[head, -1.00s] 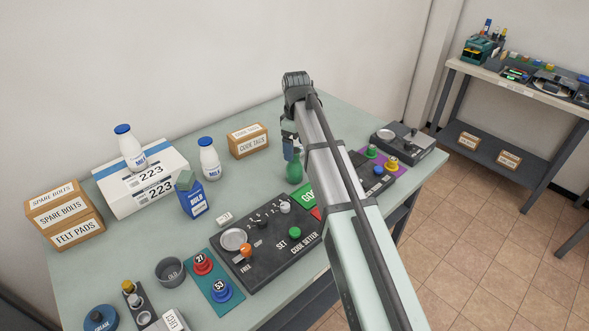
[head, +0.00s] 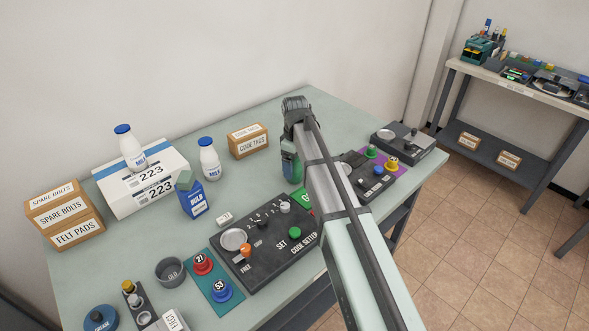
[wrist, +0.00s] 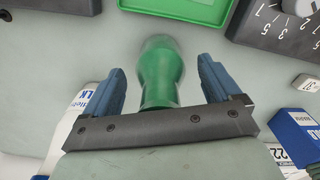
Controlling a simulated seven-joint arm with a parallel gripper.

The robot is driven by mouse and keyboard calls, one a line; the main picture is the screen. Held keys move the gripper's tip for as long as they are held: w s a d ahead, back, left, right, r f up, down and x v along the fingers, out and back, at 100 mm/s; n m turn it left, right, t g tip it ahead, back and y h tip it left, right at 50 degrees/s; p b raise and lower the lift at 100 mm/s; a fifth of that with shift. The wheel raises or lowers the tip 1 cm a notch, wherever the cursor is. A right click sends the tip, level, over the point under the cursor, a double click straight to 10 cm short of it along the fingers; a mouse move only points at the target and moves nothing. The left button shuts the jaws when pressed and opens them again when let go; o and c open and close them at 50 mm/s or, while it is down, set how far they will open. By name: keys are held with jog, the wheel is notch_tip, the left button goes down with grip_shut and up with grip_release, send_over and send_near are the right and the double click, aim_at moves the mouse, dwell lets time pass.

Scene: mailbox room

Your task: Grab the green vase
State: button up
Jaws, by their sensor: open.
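The green vase (wrist: 160,72) stands between the two blue fingers of my gripper (wrist: 160,85) in the wrist view. Gaps show on both sides of it, so the fingers do not appear to touch it. In the head view a part of the green vase (head: 292,168) shows below my gripper (head: 291,155), and the rest is hidden behind the gripper and arm. My gripper is open and low around the vase.
A code setter panel (head: 268,243) with knobs lies in front of the vase. A milk bottle (head: 209,160), a blue carton (head: 193,198) and a code tags box (head: 248,141) stand to the left. A dark device (head: 368,177) is to the right. Bare table lies behind.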

jog(key=c, duration=1.3)
